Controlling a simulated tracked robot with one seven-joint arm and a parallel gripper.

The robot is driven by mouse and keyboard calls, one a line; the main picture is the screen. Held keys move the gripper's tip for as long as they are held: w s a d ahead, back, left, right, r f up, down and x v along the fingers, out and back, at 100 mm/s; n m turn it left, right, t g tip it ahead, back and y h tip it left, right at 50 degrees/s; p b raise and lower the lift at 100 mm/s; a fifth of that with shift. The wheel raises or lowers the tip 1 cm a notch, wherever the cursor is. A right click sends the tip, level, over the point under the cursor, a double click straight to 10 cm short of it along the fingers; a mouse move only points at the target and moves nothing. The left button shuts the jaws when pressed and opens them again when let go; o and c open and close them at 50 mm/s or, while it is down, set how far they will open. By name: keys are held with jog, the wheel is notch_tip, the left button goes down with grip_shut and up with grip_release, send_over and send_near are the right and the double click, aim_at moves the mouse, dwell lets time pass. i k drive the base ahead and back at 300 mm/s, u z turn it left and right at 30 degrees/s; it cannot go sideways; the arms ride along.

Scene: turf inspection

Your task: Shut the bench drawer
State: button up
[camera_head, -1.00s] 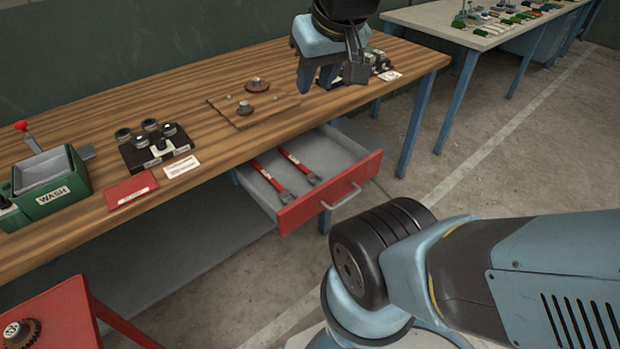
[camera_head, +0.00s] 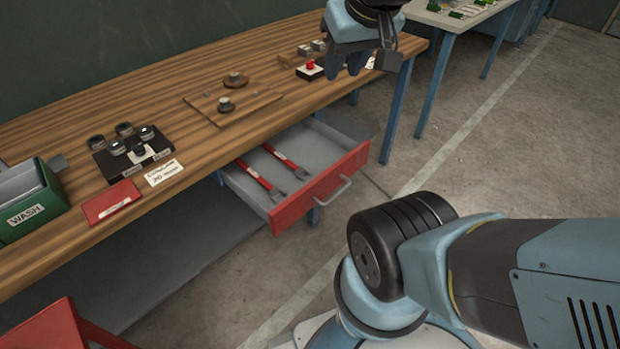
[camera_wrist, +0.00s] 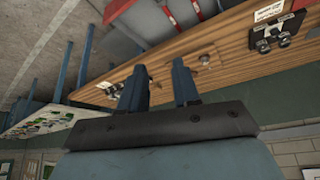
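The bench drawer (camera_head: 324,187) stands pulled out below the wooden bench top (camera_head: 150,104), with a red front and a metal handle (camera_head: 332,190). Two red-handled tools (camera_head: 262,181) lie inside it. My gripper (camera_head: 345,62) hangs above the right part of the bench in the head view, up and to the right of the drawer and apart from it. Its two fingers (camera_wrist: 157,80) are spread with nothing between them in the wrist view. Part of the drawer (camera_wrist: 143,25) shows at the top of the wrist view.
On the bench are a wooden board with round parts (camera_head: 246,115), a black fixture (camera_head: 134,160), a red booklet (camera_head: 112,203) and a green WASH bin (camera_head: 26,213). Blue bench legs (camera_head: 395,111) stand right of the drawer. Bare floor (camera_head: 460,160) lies before it.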

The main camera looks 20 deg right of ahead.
aim_at(331, 157)
jog(key=k, duration=1.4)
jog(key=u, duration=0.65)
jog(key=i, duration=1.05)
